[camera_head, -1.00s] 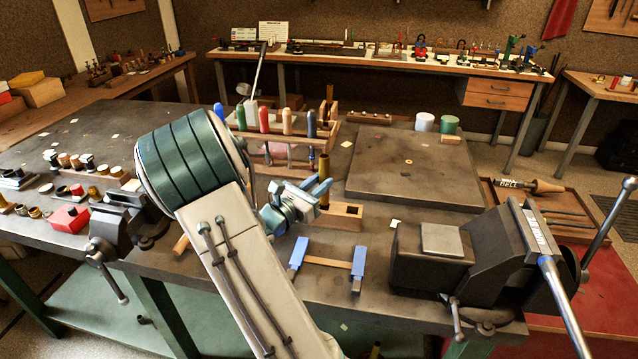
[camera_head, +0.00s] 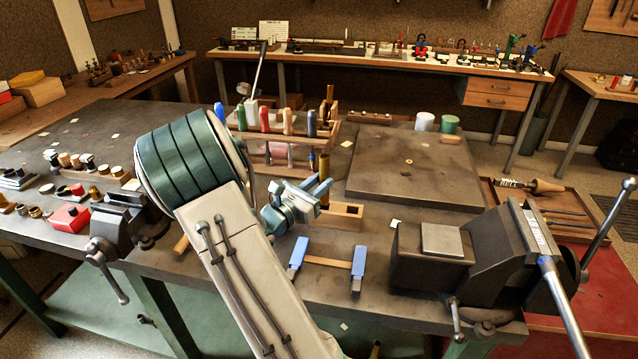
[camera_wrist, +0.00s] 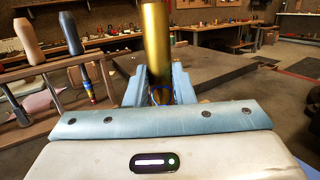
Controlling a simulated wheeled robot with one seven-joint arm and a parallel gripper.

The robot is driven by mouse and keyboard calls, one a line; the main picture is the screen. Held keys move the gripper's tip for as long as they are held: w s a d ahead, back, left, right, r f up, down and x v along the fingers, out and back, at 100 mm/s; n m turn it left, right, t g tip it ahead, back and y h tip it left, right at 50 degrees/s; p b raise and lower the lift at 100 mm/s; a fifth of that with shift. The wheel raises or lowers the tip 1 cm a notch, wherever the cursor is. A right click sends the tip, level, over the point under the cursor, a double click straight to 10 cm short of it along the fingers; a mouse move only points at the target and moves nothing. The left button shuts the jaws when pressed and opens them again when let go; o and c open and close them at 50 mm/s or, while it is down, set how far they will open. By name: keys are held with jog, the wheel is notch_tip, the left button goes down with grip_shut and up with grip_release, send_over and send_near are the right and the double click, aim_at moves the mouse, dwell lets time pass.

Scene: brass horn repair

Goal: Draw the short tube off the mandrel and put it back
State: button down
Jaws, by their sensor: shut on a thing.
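A brass tube (camera_head: 324,167) stands upright at the left end of a small wooden block (camera_head: 346,214) on the bench. In the wrist view the tube (camera_wrist: 156,45) rises between the two pale blue fingers. My gripper (camera_head: 322,190) is shut on the tube from the near left, low on its length. The wrist view also shows my gripper (camera_wrist: 160,88) with a finger on each side of it. The tube's lower end is hidden behind the gripper. I cannot tell the mandrel apart from the tube, or whether it is inside it.
A wooden rack of coloured-handled tools (camera_head: 288,125) stands close behind. A flat steel plate (camera_head: 420,185) lies to the right. A large vise (camera_head: 480,260) is at the front right. A wooden bar with blue ends (camera_head: 328,263) lies in front of the block.

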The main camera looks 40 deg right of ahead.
aim_at(321, 199)
jog(key=shift+f+b, duration=1.95)
jog(key=shift+f, duration=0.7)
jog(key=c, duration=1.2)
grip_release()
jog(key=shift+o, duration=0.2)
jog(key=shift+a, duration=0.1)
jog(key=b+v, duration=0.1)
jog(key=v, duration=1.2)
jog(key=shift+a+r, duration=0.1)
jog(key=shift+a, duration=0.25)
